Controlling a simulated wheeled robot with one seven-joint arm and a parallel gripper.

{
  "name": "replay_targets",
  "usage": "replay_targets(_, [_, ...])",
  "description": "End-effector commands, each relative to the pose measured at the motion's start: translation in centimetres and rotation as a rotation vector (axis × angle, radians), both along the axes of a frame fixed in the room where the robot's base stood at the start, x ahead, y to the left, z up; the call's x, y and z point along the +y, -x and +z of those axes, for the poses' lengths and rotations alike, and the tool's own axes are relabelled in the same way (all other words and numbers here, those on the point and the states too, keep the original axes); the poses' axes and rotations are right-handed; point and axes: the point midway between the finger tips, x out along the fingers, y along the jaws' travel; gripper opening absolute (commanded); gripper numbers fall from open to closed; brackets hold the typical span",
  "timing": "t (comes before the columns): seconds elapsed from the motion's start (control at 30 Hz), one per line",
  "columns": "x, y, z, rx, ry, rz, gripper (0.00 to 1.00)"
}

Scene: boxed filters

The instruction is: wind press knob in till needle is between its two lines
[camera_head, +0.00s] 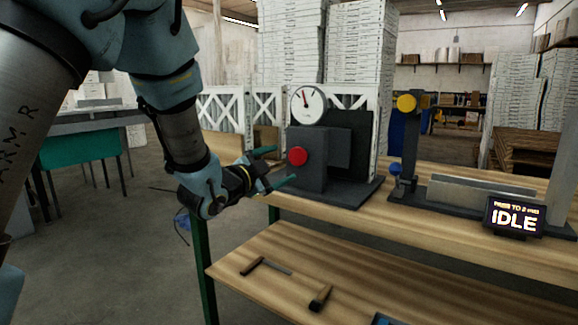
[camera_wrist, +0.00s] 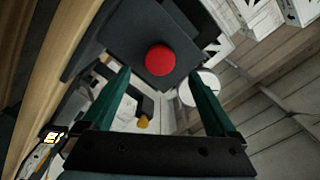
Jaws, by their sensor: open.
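The press (camera_head: 312,165) is a dark grey block on a dark base plate on the wooden bench. Its round red knob (camera_head: 297,156) faces my gripper, and the knob also shows in the wrist view (camera_wrist: 160,60). The white dial gauge (camera_head: 307,104) sits on top of the press. Its needle points up and slightly left; the two lines are too small to make out. My gripper (camera_head: 280,166) is open, with green fingers pointing at the press. In the wrist view the knob is beyond the fingertips (camera_wrist: 161,78), roughly centred between them, with nothing held.
A display reading IDLE (camera_head: 514,217) stands at the bench's right. Tools lie on the lower shelf (camera_head: 290,275). White box stacks (camera_head: 290,45) rise behind.

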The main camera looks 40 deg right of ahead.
Motion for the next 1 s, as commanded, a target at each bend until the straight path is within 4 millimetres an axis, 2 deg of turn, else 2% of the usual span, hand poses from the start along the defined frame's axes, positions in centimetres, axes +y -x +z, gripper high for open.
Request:
replay_targets(0.1, [2.0,0.4,-0.2,0.0,0.0,0.002,0.93])
replay_targets(0.23, [3.2,0.8,-0.1,0.0,0.001,0.001,0.93])
replay_targets(0.87, [3.7,1.0,0.0,0.0,0.0,0.0,0.93])
replay_targets(0.93, [4.0,0.6,0.0,0.007,-0.006,0.012,0.93])
replay_targets(1.0, [4.9,-0.7,-0.1,0.033,-0.025,0.051,0.93])
